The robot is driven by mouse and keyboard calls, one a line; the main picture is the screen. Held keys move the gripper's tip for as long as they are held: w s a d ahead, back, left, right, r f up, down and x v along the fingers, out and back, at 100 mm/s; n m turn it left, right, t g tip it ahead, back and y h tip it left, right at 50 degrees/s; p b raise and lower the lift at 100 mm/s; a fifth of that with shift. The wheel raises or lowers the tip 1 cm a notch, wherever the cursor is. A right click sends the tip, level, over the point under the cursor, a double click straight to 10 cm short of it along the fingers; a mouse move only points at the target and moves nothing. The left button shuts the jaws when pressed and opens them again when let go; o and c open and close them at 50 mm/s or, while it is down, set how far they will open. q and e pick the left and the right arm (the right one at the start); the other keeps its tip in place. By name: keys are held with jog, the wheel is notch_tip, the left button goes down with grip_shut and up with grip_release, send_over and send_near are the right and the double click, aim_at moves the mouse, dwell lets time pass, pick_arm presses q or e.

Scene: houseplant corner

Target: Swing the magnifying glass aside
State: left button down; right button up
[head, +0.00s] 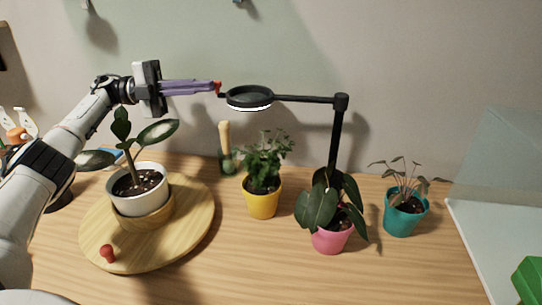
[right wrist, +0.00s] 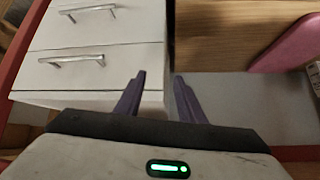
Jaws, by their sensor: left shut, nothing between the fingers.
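The magnifying glass (head: 249,97) is a dark round ring with a bright lower edge. It hangs level on a black jointed arm (head: 305,99) whose post rises behind the pink pot. My left gripper (head: 216,87) reaches in from the left with shut purple fingers, their tips at the ring's left edge. A small red piece shows at the tips; I cannot tell whether it belongs to the glass or whether the fingers touch it. My right gripper (right wrist: 158,77) shows in the right wrist view, fingers apart and empty, away from the glass.
A plant in a white pot (head: 139,197) stands on a round wooden board (head: 195,220) with a red knob. A yellow pot (head: 262,203), a pink pot (head: 332,240) and a teal pot (head: 404,218) stand on the table. White drawers (right wrist: 95,65) show near my right gripper.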

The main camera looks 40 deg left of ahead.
pick_arm(q)
jog(key=shift+r, duration=0.1)
dwell(0.3)
notch_tip(320, 180, up, 10)
jog(key=shift+p, duration=0.35)
